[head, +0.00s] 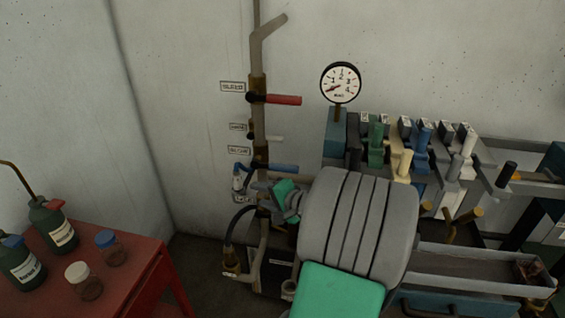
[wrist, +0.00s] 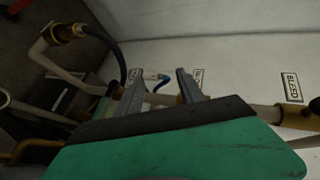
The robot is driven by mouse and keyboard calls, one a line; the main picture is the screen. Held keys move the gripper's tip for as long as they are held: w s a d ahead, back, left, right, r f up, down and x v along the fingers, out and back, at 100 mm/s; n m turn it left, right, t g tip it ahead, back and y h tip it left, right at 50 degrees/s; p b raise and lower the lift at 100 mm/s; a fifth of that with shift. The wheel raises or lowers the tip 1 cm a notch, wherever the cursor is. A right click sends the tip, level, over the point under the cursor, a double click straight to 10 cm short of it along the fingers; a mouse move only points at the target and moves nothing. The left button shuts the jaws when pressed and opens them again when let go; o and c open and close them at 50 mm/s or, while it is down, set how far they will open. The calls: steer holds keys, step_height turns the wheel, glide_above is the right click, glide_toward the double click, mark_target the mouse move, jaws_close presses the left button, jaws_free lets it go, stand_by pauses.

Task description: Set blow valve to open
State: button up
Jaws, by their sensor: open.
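A vertical wall pipe carries several valves in the head view. The top valve has a red handle (head: 283,99) pointing right beside the BLEED plate (head: 232,87). A small pale lever (head: 268,138) sits below. A blue handle (head: 283,168) points right, level with the pipe's lower plates; I cannot read for certain which is the blow valve. My gripper (head: 262,195) is open near the pipe, just below the blue handle. In the wrist view my open fingers (wrist: 158,88) straddle a view of the pipe, with a small blue curved piece (wrist: 163,78) beyond; contact cannot be told.
A pressure gauge (head: 341,83) and a row of coloured levers (head: 421,140) stand to the right. A grey tray (head: 470,266) lies at lower right. A red table (head: 145,270) with bottles and jars is at lower left.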

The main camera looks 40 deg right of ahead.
mark_target(285, 170)
steer(key=s+d+r+m+t+h, duration=0.1)
steer(key=d, duration=0.2)
steer(key=s+d+r+m+t+h, duration=0.1)
steer(key=d+m, duration=0.1)
steer(key=d, duration=0.1)
steer(key=s+d+r+m+h, duration=0.1)
steer(key=s+d+m, duration=0.1)
steer(key=d, duration=0.1)
steer(key=shift+s+d+r+t, duration=0.1)
steer(key=shift+d+r+t, duration=0.2)
steer(key=shift+t, duration=0.1)
steer(key=w, duration=0.2)
steer(key=w+p, duration=0.1)
steer(key=w, duration=0.1)
steer(key=w+f+p, duration=0.1)
steer(key=w, duration=0.1)
steer(key=shift+w+d, duration=0.3)
steer(key=shift+w, duration=0.1)
steer(key=shift+w+d, duration=0.1)
steer(key=shift+w, duration=0.2)
steer(key=shift+c, duration=0.3)
jaws_close()
